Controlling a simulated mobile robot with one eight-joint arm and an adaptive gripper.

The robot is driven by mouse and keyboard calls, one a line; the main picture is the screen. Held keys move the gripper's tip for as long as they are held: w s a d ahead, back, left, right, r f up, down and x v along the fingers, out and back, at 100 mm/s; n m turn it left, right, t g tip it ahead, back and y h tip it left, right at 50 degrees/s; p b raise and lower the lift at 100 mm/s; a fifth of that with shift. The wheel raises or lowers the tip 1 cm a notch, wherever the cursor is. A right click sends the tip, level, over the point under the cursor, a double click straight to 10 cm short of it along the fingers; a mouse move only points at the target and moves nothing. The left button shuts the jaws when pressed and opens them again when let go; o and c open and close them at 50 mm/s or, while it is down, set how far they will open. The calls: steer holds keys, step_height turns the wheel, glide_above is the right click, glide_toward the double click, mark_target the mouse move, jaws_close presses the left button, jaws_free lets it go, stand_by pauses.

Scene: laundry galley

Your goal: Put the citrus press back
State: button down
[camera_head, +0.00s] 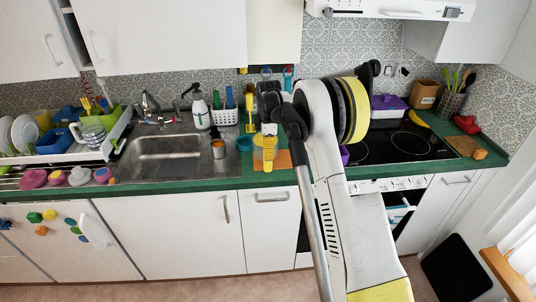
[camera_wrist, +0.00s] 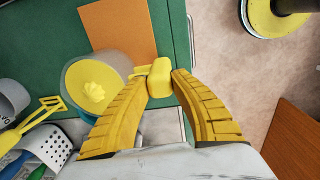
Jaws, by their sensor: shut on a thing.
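The citrus press (camera_wrist: 93,88) shows in the wrist view as a translucent grey bowl with a yellow ribbed cone inside. A yellow block-like handle sticks out from its right side. My gripper (camera_wrist: 159,82) has its two yellow ribbed fingers closed on the handle, one on each side. The bowl lies just left of the fingers. In the head view my gripper (camera_head: 265,152) points down over the counter, right of the sink, and I cannot clearly separate the press from it there. I cannot tell whether the press touches the counter.
An orange board (camera_head: 284,159) lies on the green counter by the gripper. A teal bowl (camera_head: 244,144), a can (camera_head: 218,149) and a white utensil basket (camera_head: 224,117) stand to the left, near the sink (camera_head: 165,158). The black hob (camera_head: 400,143) is to the right.

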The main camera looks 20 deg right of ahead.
steer(key=shift+f, duration=0.15)
steer(key=c, duration=1.2)
jaws_free()
